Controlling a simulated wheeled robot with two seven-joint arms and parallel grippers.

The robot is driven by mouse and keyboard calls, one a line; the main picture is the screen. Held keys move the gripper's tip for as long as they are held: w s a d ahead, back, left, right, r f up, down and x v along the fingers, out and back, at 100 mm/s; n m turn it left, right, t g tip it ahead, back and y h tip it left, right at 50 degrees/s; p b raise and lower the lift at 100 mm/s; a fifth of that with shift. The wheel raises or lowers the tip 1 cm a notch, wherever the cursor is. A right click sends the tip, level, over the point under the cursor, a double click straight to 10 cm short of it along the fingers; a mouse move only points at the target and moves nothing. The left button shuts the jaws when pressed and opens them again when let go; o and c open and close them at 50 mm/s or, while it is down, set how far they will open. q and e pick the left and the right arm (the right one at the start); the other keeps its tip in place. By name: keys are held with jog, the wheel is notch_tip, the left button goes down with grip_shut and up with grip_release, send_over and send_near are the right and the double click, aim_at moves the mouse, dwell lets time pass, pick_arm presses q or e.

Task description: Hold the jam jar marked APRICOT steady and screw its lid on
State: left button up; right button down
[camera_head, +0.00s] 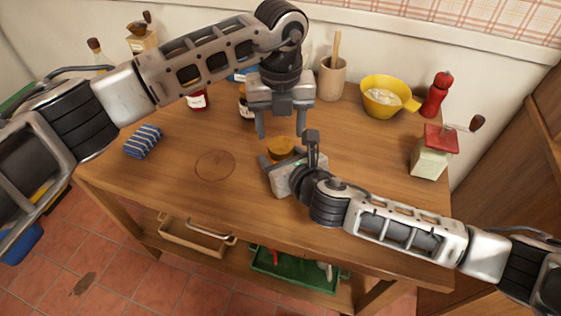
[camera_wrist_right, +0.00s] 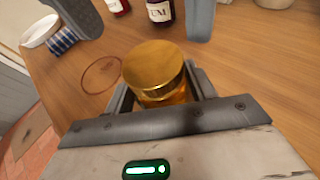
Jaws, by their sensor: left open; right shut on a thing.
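The jam jar (camera_wrist_right: 165,100) is amber and stands upright in my right gripper (camera_head: 290,156). That gripper is shut on it low on the table, with a finger on each side. A round gold lid (camera_head: 280,147) sits on top of the jar and also shows in the right wrist view (camera_wrist_right: 153,64). I cannot tell how tightly it is seated. The jar's label is hidden. My left gripper (camera_head: 281,130) is open, pointing down just above the lid with its fingers apart and nothing between them.
A red jar (camera_head: 198,102) and a dark jar (camera_wrist_right: 159,11) with a white label stand behind. A blue striped cloth (camera_head: 143,141) lies left, a yellow bowl (camera_head: 376,83) and grinder (camera_head: 431,160) right. The table front around a brown ring mark (camera_head: 215,165) is clear.

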aim_at(282, 145)
pick_arm(q)
jog(key=shift+f, duration=1.95)
jog(key=c, duration=0.8)
jog(key=m, duration=0.3)
jog(key=shift+m, duration=0.3)
jog(key=shift+c, duration=0.2)
jog(key=o, duration=1.1)
jog(key=shift+d, duration=0.1)
